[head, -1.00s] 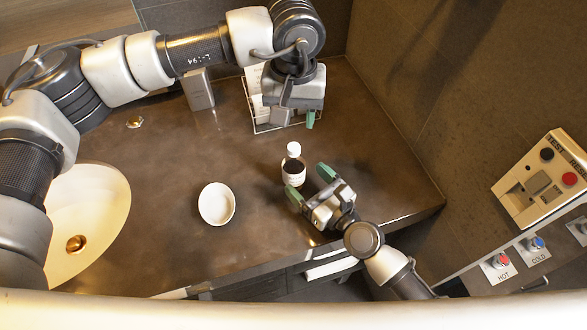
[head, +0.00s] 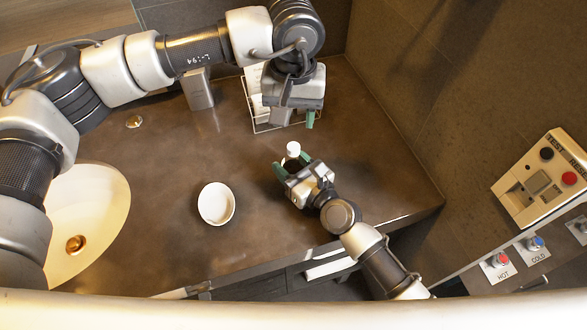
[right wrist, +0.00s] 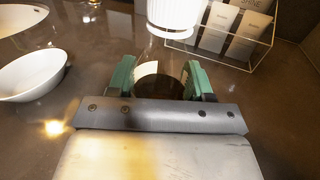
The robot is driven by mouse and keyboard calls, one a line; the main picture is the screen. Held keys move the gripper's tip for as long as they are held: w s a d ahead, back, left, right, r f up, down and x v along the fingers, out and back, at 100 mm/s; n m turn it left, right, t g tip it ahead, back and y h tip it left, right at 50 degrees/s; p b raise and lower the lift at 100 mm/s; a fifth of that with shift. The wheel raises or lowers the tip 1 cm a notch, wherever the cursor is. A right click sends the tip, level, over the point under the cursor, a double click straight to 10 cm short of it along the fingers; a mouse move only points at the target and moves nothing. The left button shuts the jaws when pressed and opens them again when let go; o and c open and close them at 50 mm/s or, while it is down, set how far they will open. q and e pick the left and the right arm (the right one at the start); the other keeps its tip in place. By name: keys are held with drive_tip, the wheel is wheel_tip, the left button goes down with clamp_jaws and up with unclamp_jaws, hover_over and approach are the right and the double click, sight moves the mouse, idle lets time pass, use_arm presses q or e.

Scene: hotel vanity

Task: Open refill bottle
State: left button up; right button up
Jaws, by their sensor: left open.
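The refill bottle (head: 293,149) stands upright on the counter, with a white cap and a dark body. Its ribbed white cap (right wrist: 172,14) is at the top of the right wrist view, cut off by the edge. My right gripper (head: 292,166) is low at the bottle, its green fingers on either side of the body below the cap. In the right wrist view I cannot tell whether the fingers press on it. My left gripper (head: 300,113) is open and empty, pointing down above and behind the bottle, near the wire rack. One of its fingers is mostly hidden.
A white bowl (head: 216,219) sits left of the bottle. A sink basin (head: 100,215) is at the left. A button panel (head: 541,181) is at the far right.

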sight(293, 146)
clamp_jaws()
use_arm(q)
drive_tip(key=m, duration=0.8)
drive_tip(key=shift+m, duration=0.3)
drive_tip(key=shift+f, duration=0.65)
wheel_tip(293, 146, down, 7)
drive_tip(key=shift+r, duration=0.15)
